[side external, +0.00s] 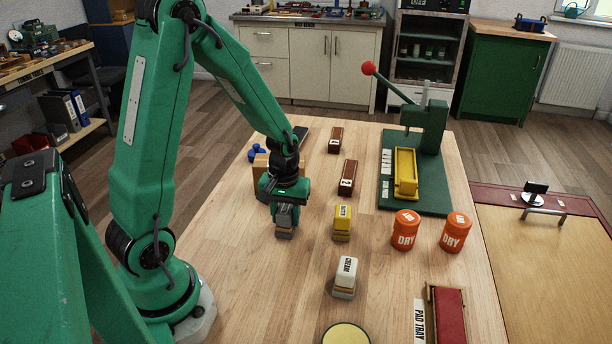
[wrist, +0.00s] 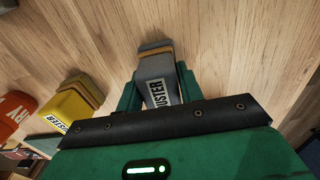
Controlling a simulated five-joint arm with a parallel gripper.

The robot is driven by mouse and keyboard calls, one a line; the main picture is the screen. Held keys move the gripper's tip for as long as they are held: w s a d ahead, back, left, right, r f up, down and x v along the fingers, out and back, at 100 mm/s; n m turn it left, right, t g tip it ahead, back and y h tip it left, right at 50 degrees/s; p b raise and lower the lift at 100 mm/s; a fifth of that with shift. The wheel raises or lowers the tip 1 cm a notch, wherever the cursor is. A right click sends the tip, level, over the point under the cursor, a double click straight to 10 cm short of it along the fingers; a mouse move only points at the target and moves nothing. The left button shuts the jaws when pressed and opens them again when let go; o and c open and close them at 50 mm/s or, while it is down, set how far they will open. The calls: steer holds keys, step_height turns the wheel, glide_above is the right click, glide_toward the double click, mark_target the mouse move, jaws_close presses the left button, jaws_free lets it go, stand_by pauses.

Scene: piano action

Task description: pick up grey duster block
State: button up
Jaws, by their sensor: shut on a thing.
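The grey duster block (wrist: 157,78) stands between the two green fingers of my gripper (wrist: 162,92) in the wrist view, with its "DUSTER" label showing partly. My gripper is shut on it. In the side external view my gripper (side external: 286,212) points down over the wooden table, and the grey block (side external: 284,230) shows below the fingers. I cannot tell whether its base touches the table.
A yellow duster block (side external: 342,222) stands to the right, and a cream block (side external: 345,277) stands nearer the front. Two orange "DRY" tubs (side external: 405,230), a green press (side external: 428,130) and a pad tray (side external: 446,315) are further right. Brown numbered blocks (side external: 347,177) stand behind.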

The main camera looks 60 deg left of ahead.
mark_target(286, 210)
steer(key=shift+r, duration=0.15)
steer(key=shift+r, duration=0.75)
steer(key=r, duration=0.2)
steer(key=shift+d+r, duration=0.25)
steer(key=shift+r, duration=0.1)
steer(key=s+d+r, duration=0.3)
steer(key=d+r, duration=0.3)
steer(key=d, duration=0.4)
steer(key=shift+d+r, duration=0.25)
steer(key=shift+d, duration=0.15)
steer(key=shift+w+a+r, duration=0.1)
steer(key=shift+w, duration=0.05)
